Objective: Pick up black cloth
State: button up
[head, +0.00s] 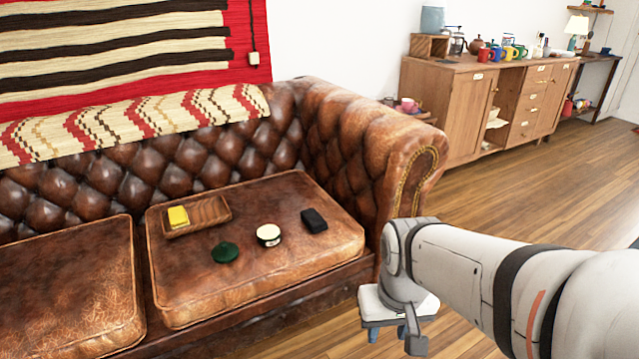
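A small folded black cloth (314,220) lies on the right seat cushion of the brown leather sofa, near the cushion's right side. My gripper (387,333) hangs in front of the sofa's right arm, to the right of the cloth and lower in the picture, apart from it. Only small blue parts show under its white body, so I cannot tell whether its fingers are open or shut. Nothing is seen held in it.
Left of the cloth on the cushion (185,295) are a round white-topped tin (268,235), a dark green round item (225,252) and a wooden tray (222,222) with a yellow block (178,217). The high sofa arm (375,140) rises at the right.

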aim_at(313, 218)
jog(key=z, duration=0.05)
jog(key=i, duration=1.35)
jog(key=u, duration=0.25)
jog(key=k, duration=0.9)
jog(key=u, duration=0.15)
jog(key=i, duration=0.9)
jog(key=z, duration=0.05)
